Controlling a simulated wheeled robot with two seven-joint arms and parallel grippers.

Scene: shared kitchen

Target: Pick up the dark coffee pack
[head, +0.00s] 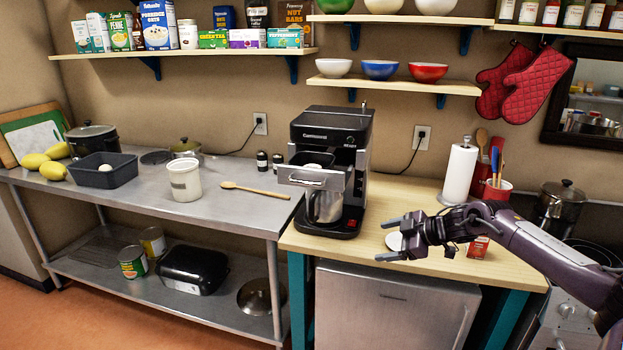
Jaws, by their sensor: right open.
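A dark pack (258,15) stands on the upper left wall shelf, between a dark blue package (224,17) and a box of nut bars (293,14). Its top is cut off by the picture's edge, and its print is too small to read surely as coffee. My right gripper (382,240) is open and empty over the wooden counter, right of the coffee machine. It is well below and to the right of the dark pack. My left gripper is not in view.
The coffee machine (331,165) stands on the wooden counter (345,247). Tea boxes (247,39) line the shelf's front. Several bowls sit on a lower shelf (395,85).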

